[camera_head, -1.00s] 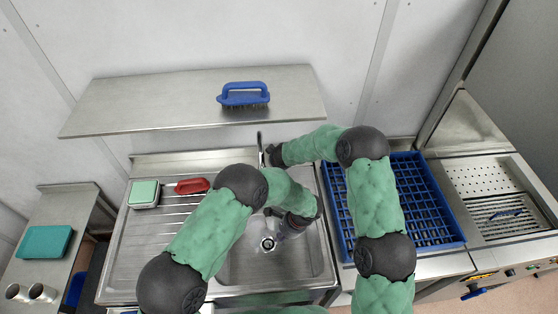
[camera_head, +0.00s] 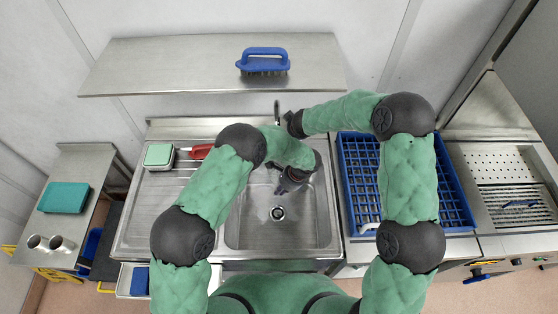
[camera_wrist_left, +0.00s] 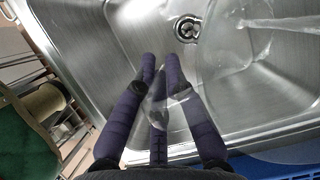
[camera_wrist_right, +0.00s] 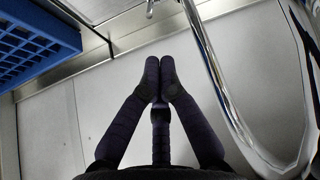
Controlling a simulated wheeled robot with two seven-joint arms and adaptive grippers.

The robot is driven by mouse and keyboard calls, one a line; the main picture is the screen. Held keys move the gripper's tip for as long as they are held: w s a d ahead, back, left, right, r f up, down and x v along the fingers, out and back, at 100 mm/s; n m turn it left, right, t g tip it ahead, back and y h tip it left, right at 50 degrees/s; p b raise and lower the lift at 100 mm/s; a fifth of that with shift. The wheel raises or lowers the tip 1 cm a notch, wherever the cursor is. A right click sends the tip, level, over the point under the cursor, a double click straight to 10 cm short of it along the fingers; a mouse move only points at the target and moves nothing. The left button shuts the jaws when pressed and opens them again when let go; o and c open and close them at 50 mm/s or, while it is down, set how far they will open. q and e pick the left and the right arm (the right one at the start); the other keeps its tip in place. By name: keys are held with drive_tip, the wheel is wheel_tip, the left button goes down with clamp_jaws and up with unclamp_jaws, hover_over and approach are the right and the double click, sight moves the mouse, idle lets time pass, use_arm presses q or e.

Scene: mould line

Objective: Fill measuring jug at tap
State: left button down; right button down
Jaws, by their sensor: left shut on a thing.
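My left gripper (camera_head: 287,186) hangs over the sink basin (camera_head: 300,236), behind the drain. In the left wrist view its dark fingers (camera_wrist_left: 155,75) are shut on a clear measuring jug (camera_wrist_left: 262,75). The jug is very transparent, and its level and contents cannot be made out. In the head view my left arm mostly hides it. The tap (camera_head: 277,110) stands at the back of the sink. My right gripper (camera_head: 291,124) is just right of it. In the right wrist view its fingers (camera_wrist_right: 160,72) are together and empty, with the curved chrome tap pipe (camera_wrist_right: 215,75) beside them.
A blue rack (camera_head: 358,170) is right of the sink. A shelf (camera_head: 150,65) with a blue brush (camera_head: 263,62) hangs above. A green-topped sponge (camera_head: 159,156) and a red item (camera_head: 200,151) lie on the drainboard. Cups (camera_head: 47,242) and a teal box (camera_head: 63,197) are far left.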

use_arm(q)
drive_tip(key=shift+w+a, duration=0.3)
drive_tip(key=shift+w, duration=0.15)
idle(0.5)
use_arm(e)
drive_tip(key=c, duration=1.3)
unclamp_jaws()
drive_tip(key=shift+d, duration=0.1)
use_arm(q)
drive_tip(key=s+d, duration=0.4)
drive_tip(key=s, duration=0.3)
drive_tip(key=shift+s, duration=0.25)
use_arm(e)
drive_tip(key=shift+w+f+n+g+h, duration=0.2)
drive_tip(key=shift+w+f+n, duration=0.75)
drive_tip(key=shift+f, duration=1.3)
drive_tip(key=shift+w+f+n+g+h, duration=0.1)
drive_tip(key=shift+w+f+n+g, duration=0.3)
drive_tip(key=shift+w+f, duration=1.35)
drive_tip(key=shift+w+f+n+g+h, duration=0.1)
drive_tip(key=shift+w+f+n, duration=0.65)
drive_tip(key=shift+f, duration=2)
use_arm(q)
drive_tip(key=shift+d, duration=0.1)
use_arm(e)
drive_tip(key=shift+s, duration=0.15)
